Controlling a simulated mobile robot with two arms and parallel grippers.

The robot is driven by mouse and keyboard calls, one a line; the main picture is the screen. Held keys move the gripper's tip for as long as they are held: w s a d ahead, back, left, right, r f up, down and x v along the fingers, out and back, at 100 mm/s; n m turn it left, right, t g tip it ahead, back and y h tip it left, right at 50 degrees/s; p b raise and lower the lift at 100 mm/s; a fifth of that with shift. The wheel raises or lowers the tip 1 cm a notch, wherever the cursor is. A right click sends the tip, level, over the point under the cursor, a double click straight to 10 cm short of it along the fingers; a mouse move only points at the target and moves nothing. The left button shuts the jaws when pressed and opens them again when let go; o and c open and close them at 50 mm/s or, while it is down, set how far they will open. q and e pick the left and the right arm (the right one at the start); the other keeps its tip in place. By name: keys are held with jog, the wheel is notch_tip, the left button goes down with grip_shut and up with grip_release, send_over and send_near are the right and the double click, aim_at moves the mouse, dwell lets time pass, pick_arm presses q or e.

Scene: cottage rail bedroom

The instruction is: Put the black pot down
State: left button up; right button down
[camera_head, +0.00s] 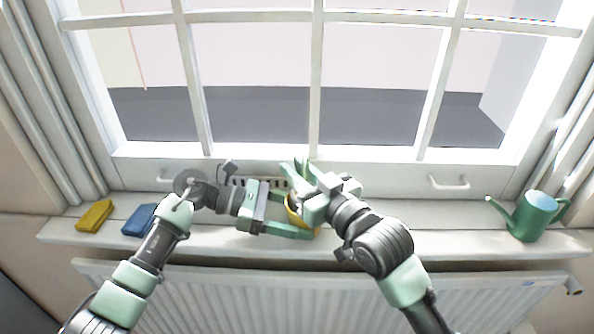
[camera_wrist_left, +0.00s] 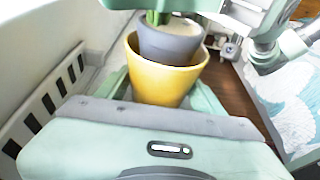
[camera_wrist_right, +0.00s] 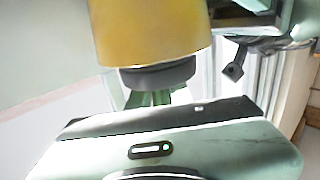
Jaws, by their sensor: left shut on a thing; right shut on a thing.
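The black pot, which looks dark grey, shows in the left wrist view (camera_wrist_left: 170,45) with a green plant stem at its top. Its lower part sits inside a yellow pot (camera_wrist_left: 165,82). In the right wrist view the black pot's rim (camera_wrist_right: 158,74) sticks out of the yellow pot (camera_wrist_right: 150,30). My left gripper (camera_head: 298,217) is shut around the yellow pot from the side. My right gripper (camera_head: 306,178) is at the black pot from above and shut on it; its fingers' contact is mostly hidden. I cannot tell whether the yellow pot touches the sill.
The white windowsill (camera_head: 400,232) runs above a radiator (camera_head: 230,300). A yellow block (camera_head: 94,215) and a blue block (camera_head: 140,219) lie at the left. A green watering can (camera_head: 534,215) stands at the right end. The sill between my right arm and the can is clear.

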jog(key=shift+f, duration=0.6)
jog(key=c, duration=1.3)
grip_release()
jog(key=shift+d+r, duration=0.1)
jog(key=shift+r, duration=0.6)
jog(key=v, duration=1.2)
jog(key=shift+f, duration=0.1)
pick_arm(q)
jog(key=o, duration=1)
